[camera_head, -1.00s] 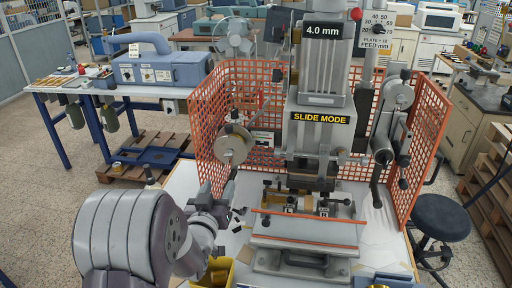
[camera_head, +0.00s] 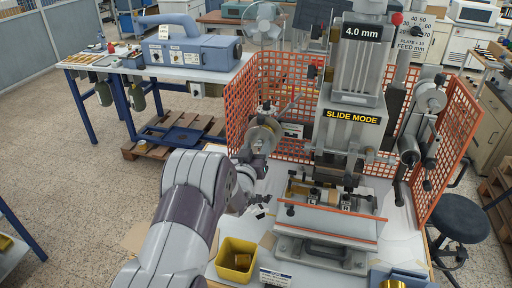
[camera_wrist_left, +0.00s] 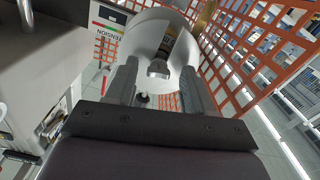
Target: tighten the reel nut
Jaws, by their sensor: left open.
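The grey reel (camera_head: 265,134) is at the left side of the stamping press, in front of the orange mesh guard. In the left wrist view its pale round face (camera_wrist_left: 178,30) fills the upper middle, and the small reel nut (camera_wrist_left: 158,69) shows at its centre. My left gripper (camera_wrist_left: 159,77) is open, its two fingers pointing at the reel face, one on either side of the nut. I cannot tell whether they touch it. In the head view my left gripper (camera_head: 254,162) is just below the reel, partly hidden by my arm. My right gripper is not in view.
The stamping press (camera_head: 352,120) stands right of the reel, with the orange mesh guard (camera_head: 240,100) around it. A yellow bin (camera_head: 236,259) stands on the bench near my left arm. A "TENSION" label (camera_wrist_left: 108,20) is beside the reel.

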